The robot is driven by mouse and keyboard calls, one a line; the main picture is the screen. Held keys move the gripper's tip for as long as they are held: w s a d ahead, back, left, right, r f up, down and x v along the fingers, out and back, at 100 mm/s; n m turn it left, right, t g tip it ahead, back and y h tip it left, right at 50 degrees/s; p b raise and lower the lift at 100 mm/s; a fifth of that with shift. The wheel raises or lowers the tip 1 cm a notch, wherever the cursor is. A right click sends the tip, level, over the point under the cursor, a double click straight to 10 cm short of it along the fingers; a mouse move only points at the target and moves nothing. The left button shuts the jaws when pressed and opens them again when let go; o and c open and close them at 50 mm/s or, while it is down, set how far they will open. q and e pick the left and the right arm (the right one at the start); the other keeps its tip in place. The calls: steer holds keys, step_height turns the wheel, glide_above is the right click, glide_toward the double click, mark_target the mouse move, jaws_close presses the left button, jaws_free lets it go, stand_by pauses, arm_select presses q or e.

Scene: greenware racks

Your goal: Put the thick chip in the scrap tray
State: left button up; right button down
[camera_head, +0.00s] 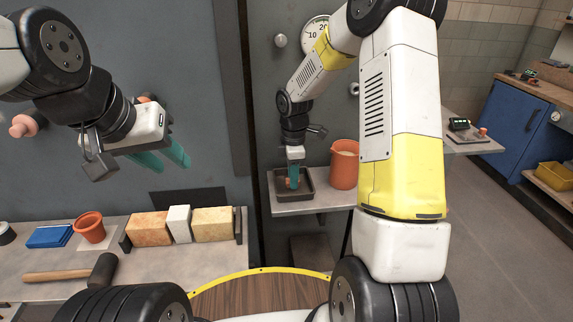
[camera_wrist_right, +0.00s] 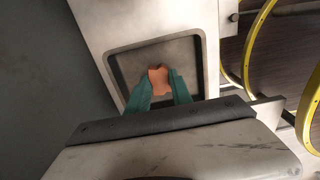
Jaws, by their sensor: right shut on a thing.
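My right gripper (camera_head: 293,184) reaches down over a dark square tray (camera_head: 278,203) on a small grey shelf. Its green fingers are shut on an orange-brown chip, which shows as a small piece at the fingertips (camera_head: 288,183). In the right wrist view the chip (camera_wrist_right: 158,80) sits between the two green fingertips, over the tray's floor. The tray's rim (camera_wrist_right: 203,62) surrounds it in that view. I cannot tell whether the chip touches the tray floor. My left gripper (camera_head: 178,158) is raised at the left, with its green fingers in front of a grey wall; their gap is hard to judge.
A terracotta jug (camera_head: 345,165) stands just right of the tray. On the left bench are a mallet (camera_head: 65,272), blocks (camera_head: 150,229), an orange pot (camera_head: 89,228) and a blue item (camera_head: 49,237). A yellow-edged round wooden top (camera_head: 255,296) lies below.

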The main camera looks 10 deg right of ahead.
steer(key=shift+f, duration=0.35)
steer(key=c, duration=1.1)
jaws_free()
steer(key=shift+o, duration=0.2)
steer(key=shift+r, duration=0.1)
